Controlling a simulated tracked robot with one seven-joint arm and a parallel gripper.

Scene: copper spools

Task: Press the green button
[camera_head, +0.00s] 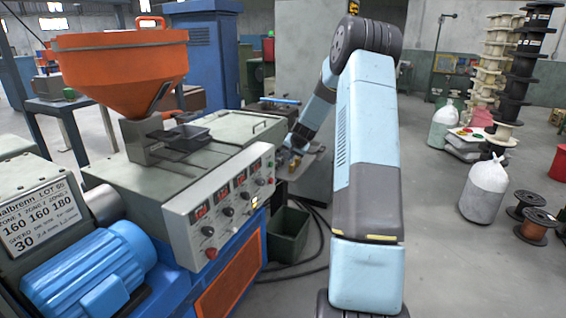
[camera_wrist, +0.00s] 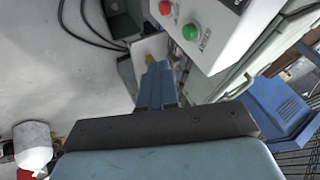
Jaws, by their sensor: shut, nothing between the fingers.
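The green button (camera_wrist: 190,32) is a round cap on the pale control panel in the wrist view, near the top. A red button (camera_wrist: 165,8) sits beside it, up and to the left. My gripper (camera_wrist: 152,62) points up the wrist picture, shut and empty. Its tips appear below and left of the green button, apart from it in the picture; the depth gap is hard to judge. In the head view my gripper (camera_head: 291,157) is small, by the far right end of the control panel (camera_head: 222,208). I cannot make out the green button there.
The machine carries an orange hopper (camera_head: 122,62) and a blue motor (camera_head: 95,270). A dark bin (camera_head: 290,233) and cables lie on the floor beside it. White sacks (camera_head: 484,192) and spools (camera_head: 536,226) stand at the right. Open floor lies between them and my arm.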

